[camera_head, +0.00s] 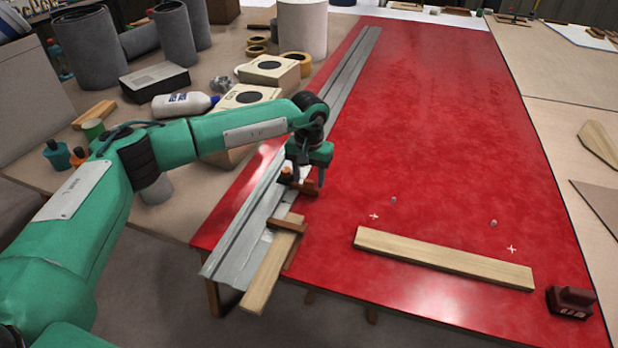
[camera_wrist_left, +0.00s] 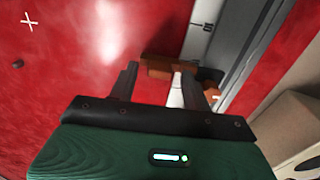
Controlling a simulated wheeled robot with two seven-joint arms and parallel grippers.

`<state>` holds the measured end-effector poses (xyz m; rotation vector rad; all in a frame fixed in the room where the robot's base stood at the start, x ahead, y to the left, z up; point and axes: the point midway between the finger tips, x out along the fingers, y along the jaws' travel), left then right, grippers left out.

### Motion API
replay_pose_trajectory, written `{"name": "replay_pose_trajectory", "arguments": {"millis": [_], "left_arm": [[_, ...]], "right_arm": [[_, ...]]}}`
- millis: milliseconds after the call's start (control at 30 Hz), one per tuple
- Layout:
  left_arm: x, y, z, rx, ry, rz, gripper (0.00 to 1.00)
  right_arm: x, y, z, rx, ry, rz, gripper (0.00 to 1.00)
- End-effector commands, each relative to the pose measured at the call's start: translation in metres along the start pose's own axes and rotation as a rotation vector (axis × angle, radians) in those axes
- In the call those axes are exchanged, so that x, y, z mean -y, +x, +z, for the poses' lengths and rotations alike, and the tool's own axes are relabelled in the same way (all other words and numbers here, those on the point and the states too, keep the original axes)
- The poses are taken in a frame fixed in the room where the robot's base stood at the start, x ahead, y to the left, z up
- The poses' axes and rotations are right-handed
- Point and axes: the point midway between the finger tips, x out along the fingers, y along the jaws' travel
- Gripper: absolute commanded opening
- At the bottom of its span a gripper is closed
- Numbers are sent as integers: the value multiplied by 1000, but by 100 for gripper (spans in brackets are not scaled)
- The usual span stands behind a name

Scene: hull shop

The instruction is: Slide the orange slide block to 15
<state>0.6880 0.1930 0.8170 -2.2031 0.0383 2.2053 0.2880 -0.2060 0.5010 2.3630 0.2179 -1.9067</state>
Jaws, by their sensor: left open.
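The orange slide block (camera_head: 286,173) sits on the grey metal rail (camera_head: 246,225) along the left edge of the red table. A brown bar (camera_head: 304,187) reaches from it over the red surface. My left gripper (camera_head: 311,178) is open, pointing down right at the block. In the left wrist view an orange-brown piece (camera_wrist_left: 159,70) shows between and just past the open fingers (camera_wrist_left: 160,76); whether they touch it I cannot tell. Small marks show on the rail (camera_wrist_left: 203,32), but no number is legible. My right gripper is not in view.
A wooden plank (camera_head: 440,259) and a dark red block (camera_head: 570,302) lie at the table's front. Boxes, a bottle (camera_head: 184,104) and tubes crowd the left bench.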

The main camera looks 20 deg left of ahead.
Motion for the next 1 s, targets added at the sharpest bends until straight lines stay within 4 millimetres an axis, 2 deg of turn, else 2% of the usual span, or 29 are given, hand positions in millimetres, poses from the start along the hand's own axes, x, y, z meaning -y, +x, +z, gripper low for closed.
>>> {"name": "replay_pose_trajectory", "arguments": {"millis": [300,500,700,1000], "left_arm": [[0,-69,-1,-5,0,0,49],[0,-108,0,-3,0,0,49],[0,-126,0,-1,0,-1,49],[0,-129,0,-1,0,0,49]], "right_arm": [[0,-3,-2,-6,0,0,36],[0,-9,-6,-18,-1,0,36],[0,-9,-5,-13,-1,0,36],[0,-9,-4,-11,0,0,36]]}}
